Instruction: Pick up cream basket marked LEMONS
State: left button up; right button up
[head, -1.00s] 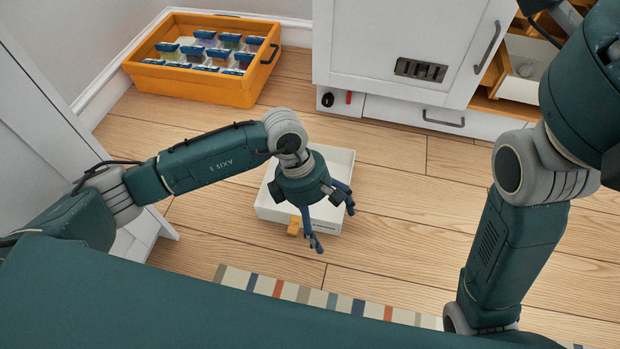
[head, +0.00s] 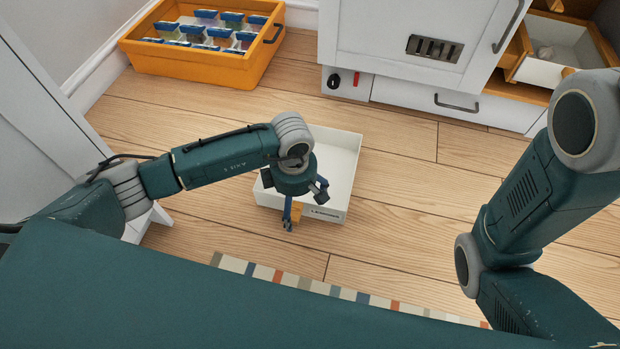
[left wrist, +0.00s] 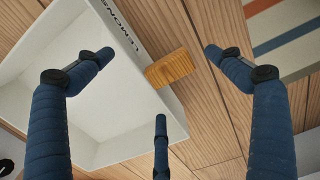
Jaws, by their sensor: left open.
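The cream basket (head: 340,170) marked LEMONS sits on the wooden floor below my left arm. It looks empty and shallow, with the lettering on its near wall. A wooden handle (head: 297,212) sticks out from that wall; it also shows in the left wrist view (left wrist: 170,69). My left gripper (head: 300,205) is over the near wall. In the left wrist view its blue fingers (left wrist: 158,75) are spread open around the handle, with a gap on each side. Part of the basket is hidden behind the gripper. My right arm enters at the right, but its gripper is out of frame.
An orange crate (head: 190,62) with several blue-topped packets stands at the back left. A white cabinet (head: 390,45) with a drawer (head: 440,98) stands behind the basket. A striped mat (head: 330,289) lies in front. Floor to the basket's right is clear.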

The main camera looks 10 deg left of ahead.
pick_arm(q)
notch_tip(320, 180, down, 2)
jog(key=shift+f+b, duration=0.1)
jog(key=shift+b, duration=0.25)
jog(key=c, duration=1.6)
jog(key=shift+r, duration=0.2)
